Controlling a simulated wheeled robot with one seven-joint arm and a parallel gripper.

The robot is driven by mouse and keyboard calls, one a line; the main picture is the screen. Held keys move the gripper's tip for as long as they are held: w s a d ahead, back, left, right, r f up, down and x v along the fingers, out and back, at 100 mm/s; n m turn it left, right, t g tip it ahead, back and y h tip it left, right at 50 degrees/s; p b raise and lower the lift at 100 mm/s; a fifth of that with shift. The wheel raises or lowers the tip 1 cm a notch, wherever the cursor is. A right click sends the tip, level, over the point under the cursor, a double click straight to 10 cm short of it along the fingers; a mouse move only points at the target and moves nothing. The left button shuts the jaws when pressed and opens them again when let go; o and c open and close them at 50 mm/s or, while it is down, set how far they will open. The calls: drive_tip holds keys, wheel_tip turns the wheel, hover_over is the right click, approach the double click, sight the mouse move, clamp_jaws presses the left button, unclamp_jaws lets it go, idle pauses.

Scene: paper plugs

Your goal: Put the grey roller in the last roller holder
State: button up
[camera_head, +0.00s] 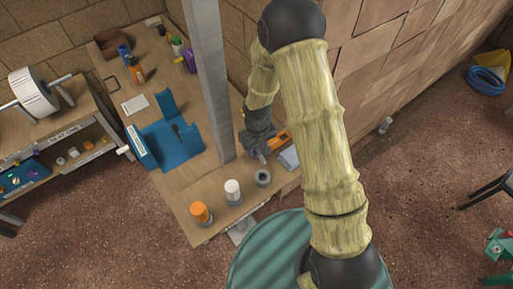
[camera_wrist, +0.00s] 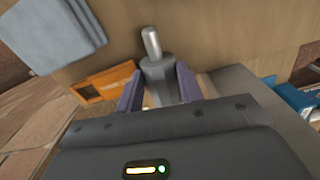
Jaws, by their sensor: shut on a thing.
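My gripper (camera_head: 258,146) is above the wooden bench. In the wrist view its two purple fingers (camera_wrist: 158,88) are shut on the grey roller (camera_wrist: 158,66), a dark grey cylinder with a bright metal pin at its end. In the head view the roller is mostly hidden by my gripper; only a pale tip shows. The last roller holder (camera_head: 263,178), a short grey cup that looks empty, stands just below my gripper in the picture. Beside it in the row are a white roller (camera_head: 233,188) and an orange roller (camera_head: 199,212), each in a grey holder.
An orange item (camera_head: 277,139) lies just right of my gripper, with a grey-blue cloth (camera_head: 289,158) below it. A metal post (camera_head: 208,75) rises to the left. A blue stand (camera_head: 168,138) and several bottles are farther back. A green round surface (camera_head: 270,255) is in front.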

sight(257, 148)
drive_tip(key=shift+r, duration=0.15)
drive_tip(key=shift+r+b, duration=0.45)
drive_tip(key=shift+r, duration=0.1)
drive_tip(key=shift+r+b, duration=0.5)
drive_tip(key=shift+r, duration=0.45)
drive_tip(key=s+d+b, duration=1)
drive_tip(key=s+b, duration=0.4)
drive_tip(key=s, duration=0.1)
drive_tip(key=shift+b, duration=0.4)
drive_tip(key=shift+r, duration=0.1)
